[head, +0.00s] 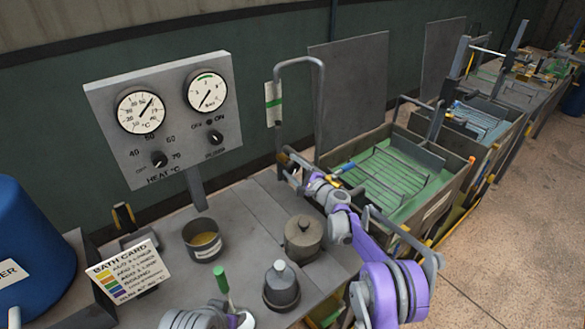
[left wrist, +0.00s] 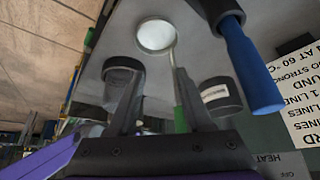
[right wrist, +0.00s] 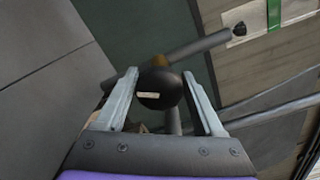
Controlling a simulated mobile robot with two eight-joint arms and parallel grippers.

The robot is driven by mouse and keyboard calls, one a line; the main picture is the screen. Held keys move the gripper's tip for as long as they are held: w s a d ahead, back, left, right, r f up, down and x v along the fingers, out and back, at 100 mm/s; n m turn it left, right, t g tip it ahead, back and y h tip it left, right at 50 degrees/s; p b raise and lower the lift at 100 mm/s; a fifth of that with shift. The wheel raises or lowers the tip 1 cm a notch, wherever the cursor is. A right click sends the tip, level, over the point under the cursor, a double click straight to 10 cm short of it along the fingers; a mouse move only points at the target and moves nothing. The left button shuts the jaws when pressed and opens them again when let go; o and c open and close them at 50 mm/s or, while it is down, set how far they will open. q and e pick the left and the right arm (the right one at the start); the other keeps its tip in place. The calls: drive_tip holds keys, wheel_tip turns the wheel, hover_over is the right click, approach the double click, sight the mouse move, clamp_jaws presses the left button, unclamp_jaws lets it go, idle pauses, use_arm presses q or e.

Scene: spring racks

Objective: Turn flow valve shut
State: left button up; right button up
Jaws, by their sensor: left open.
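The flow valve appears as a dark round knob (right wrist: 160,88) with a pale mark, in front of a grey pipe in the right wrist view. My right gripper (right wrist: 160,76) has one finger on each side of the knob; whether both fingers touch it cannot be told. In the head view, my right gripper (head: 291,163) is at the base of the bent grey pipe (head: 322,100), and hides most of the valve. My left gripper (left wrist: 158,90) is open in the left wrist view, above the bench and away from the valve.
The gauge panel (head: 110,100) stands at the back of the bench. A green rinse bath (head: 385,180) is right of the valve.

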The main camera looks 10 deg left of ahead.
drive_tip(key=c, duration=0.5)
use_arm(q)
drive_tip(key=shift+f, duration=0.15)
drive_tip(key=shift+s+f+b, duration=0.3)
drive_tip(key=shift+f+b, duration=0.15)
drive_tip(key=shift+f, duration=0.15)
drive_tip(key=shift+s+f+b, duration=0.25)
drive_tip(key=shift+f+b, duration=0.2)
drive_tip(key=shift+f, duration=0.1)
use_arm(e)
drive_tip(key=m, duration=0.3)
drive_tip(key=shift+d, duration=0.1)
use_arm(q)
drive_tip(key=shift+s+f+b, duration=0.2)
drive_tip(key=shift+f+b, duration=0.25)
drive_tip(key=shift+f, duration=0.15)
drive_tip(key=shift+s+f+b, duration=0.2)
drive_tip(key=shift+f+b, duration=0.2)
drive_tip(key=shift+f, duration=0.2)
use_arm(e)
drive_tip(key=shift+w+r+m, duration=0.1)
drive_tip(key=shift+m, duration=1.8)
drive_tip(key=o, duration=1.3)
